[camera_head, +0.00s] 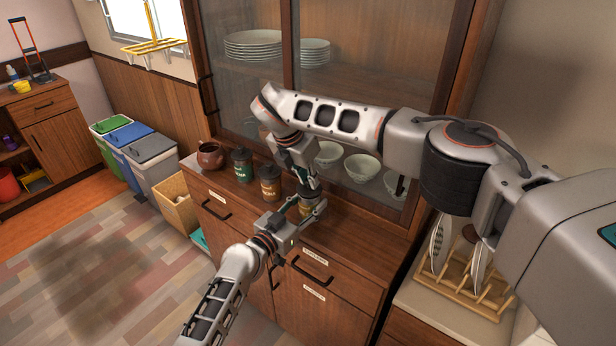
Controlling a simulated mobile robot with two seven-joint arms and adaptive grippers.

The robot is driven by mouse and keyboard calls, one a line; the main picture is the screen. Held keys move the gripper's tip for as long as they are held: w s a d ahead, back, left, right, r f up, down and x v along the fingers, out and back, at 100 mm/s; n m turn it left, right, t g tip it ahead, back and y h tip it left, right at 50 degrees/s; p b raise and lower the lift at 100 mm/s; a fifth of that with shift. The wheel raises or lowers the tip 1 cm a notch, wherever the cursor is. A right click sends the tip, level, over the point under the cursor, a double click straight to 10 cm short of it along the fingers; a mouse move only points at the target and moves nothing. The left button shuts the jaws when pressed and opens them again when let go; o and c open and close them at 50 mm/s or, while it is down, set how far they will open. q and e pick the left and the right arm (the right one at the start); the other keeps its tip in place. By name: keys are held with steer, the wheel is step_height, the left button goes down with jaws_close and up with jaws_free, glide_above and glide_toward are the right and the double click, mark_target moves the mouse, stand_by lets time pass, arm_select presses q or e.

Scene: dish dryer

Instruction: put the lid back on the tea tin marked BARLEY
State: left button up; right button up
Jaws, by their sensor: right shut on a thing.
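A small yellowish tin (306,209) stands on the cabinet's counter, largely hidden by my two grippers; its marking cannot be read. My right gripper (309,189) reaches down from above, right over this tin, and is shut on a small dark thing that looks like the lid. Whether lid and tin touch is hidden. My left gripper (305,212) comes from the front, its fingers around or beside the tin; whether they grip it cannot be told. A dark green tin (242,166) and a brown tin (270,184) stand upright to the left, both with dark tops.
A brown pot (210,155) stands at the counter's left end. Behind the glass doors are white bowls (362,167) and stacked plates (253,45). A wooden dish rack (466,285) with plates is at the right. Bins (154,160) stand left of the cabinet.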

steer(key=shift+f, duration=0.35)
steer(key=o, duration=0.9)
steer(key=v, duration=1.2)
arm_select(q)
steer(key=o, duration=1.7)
steer(key=shift+c, duration=0.2)
arm_select(e)
steer(key=shift+w, duration=0.1)
